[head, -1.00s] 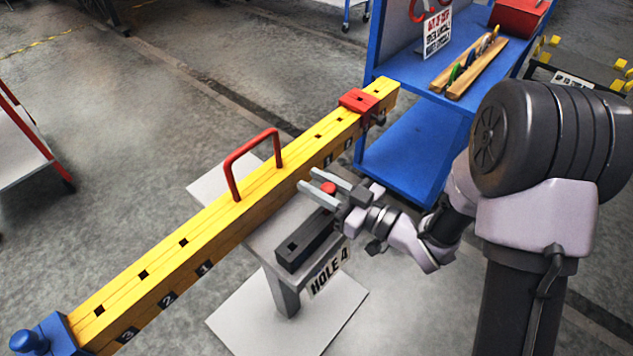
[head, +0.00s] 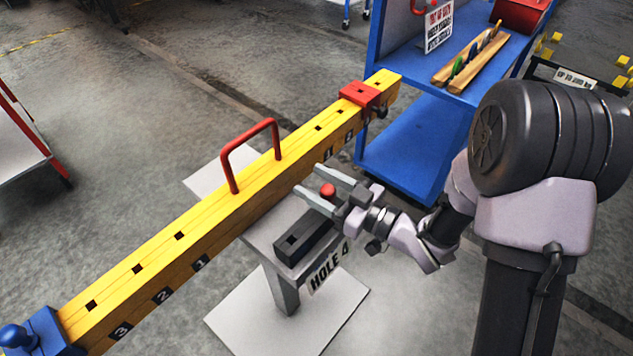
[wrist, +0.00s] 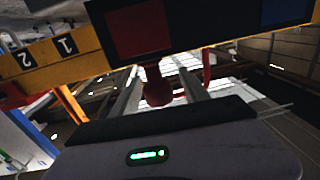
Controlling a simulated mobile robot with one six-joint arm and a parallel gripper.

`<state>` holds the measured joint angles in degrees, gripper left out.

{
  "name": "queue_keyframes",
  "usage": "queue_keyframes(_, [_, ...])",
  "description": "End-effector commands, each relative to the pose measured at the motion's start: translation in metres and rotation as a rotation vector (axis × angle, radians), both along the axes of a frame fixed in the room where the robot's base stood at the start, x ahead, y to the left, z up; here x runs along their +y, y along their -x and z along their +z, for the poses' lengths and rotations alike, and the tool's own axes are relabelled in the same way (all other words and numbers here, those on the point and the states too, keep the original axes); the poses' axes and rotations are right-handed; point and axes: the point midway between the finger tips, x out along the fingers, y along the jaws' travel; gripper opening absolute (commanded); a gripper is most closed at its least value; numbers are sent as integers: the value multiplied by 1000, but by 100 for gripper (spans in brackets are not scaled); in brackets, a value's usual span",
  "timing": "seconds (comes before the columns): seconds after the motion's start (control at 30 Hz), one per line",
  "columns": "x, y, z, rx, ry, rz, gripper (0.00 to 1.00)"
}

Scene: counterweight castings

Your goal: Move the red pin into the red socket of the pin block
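The red pin (head: 327,190) shows as a rounded red head between my gripper's fingers, over the far end of the dark pin block (head: 294,252). My gripper (head: 308,179) is open, with a finger on each side of the pin head. In the wrist view the pin (wrist: 157,90) shows between the spread fingers, with gaps on both sides. Its stem meets the block (wrist: 215,22) beside the red patch (wrist: 140,28). It looks upright in the block at the red end. The socket mouth and seating depth are hidden. A blue patch (wrist: 285,11) marks the block's other end, where a hole is empty.
A long yellow beam (head: 178,248) with holes, a red handle (head: 250,150) and a red slider (head: 360,94) runs close beside the block and my fingertips. The block stands on a grey pedestal labelled HOLE 4 (head: 329,268). A blue shelf (head: 415,135) stands behind.

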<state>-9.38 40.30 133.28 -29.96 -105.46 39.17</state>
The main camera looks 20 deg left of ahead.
Motion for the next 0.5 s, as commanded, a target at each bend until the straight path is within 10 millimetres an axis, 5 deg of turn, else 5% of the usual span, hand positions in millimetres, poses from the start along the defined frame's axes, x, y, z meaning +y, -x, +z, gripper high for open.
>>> queue_keyframes(0.27, [-2,0,0,1,1,-1,53])
queue_keyframes(0.5, [-51,14,4,5,0,-7,53])
